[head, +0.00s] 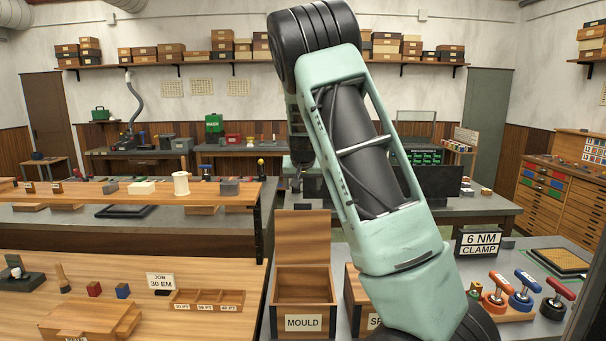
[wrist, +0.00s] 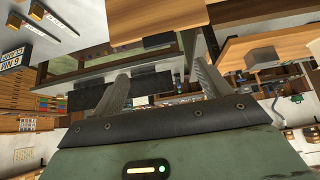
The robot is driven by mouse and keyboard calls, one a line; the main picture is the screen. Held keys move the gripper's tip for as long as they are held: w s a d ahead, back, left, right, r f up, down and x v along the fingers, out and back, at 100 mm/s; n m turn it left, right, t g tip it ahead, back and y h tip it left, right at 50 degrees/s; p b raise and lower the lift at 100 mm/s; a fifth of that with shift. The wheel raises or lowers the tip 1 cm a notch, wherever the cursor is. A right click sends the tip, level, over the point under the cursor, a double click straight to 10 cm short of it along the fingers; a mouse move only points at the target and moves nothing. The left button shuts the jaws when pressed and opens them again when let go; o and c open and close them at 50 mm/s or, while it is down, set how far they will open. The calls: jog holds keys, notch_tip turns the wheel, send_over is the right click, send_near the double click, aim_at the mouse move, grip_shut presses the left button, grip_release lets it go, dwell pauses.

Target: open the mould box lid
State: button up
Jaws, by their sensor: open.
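The mould box (head: 304,318) is a wooden box with a white MOULD label, on the grey bench at the front centre in the head view. Its lid (head: 302,236) stands upright at the back of the box. The inside of the box shows and looks empty. My gripper (wrist: 163,88) is open in the wrist view, its two fingers spread with nothing between them. It is apart from the lid. In the head view my arm hides much of the centre, and the fingers cannot be made out.
A second labelled wooden box (head: 355,312) stands right of the mould box, partly behind my arm. The clamp sign (head: 481,243) and coloured-handled tools (head: 522,291) are at the right. A divided wooden tray (head: 207,300) and small blocks lie on the wooden bench at the left.

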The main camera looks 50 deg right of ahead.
jog(key=b+v, duration=0.1)
jog(key=v, duration=0.7)
jog(key=shift+r, duration=0.15)
